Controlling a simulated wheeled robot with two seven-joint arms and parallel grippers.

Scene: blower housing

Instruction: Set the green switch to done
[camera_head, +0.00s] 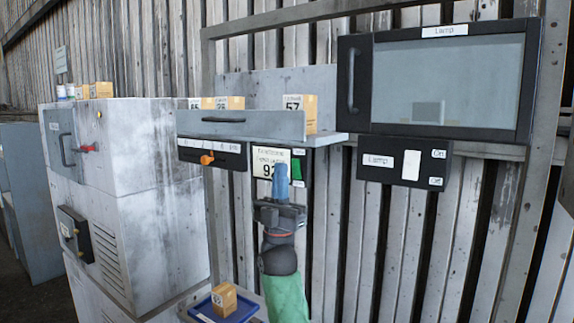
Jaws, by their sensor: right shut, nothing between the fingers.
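The green switch (296,170) is on a dark panel on the wall, at the right of a white sign (268,157) with large digits. Small labels sit above and below the switch, too small to read. My right gripper (281,170) has blue fingers pointing up and shut together, with nothing between them. In the picture it is just left of the green switch and covers part of the sign and panel. I cannot tell whether it touches the panel. My left gripper is not in view.
A shelf (325,139) with numbered boxes is above the panel. An orange-knob slider panel (212,155) is left of it. A lamp cabinet (450,80) and lamp switch (411,165) are right. A blue tray (243,310) holds a box (224,299) below.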

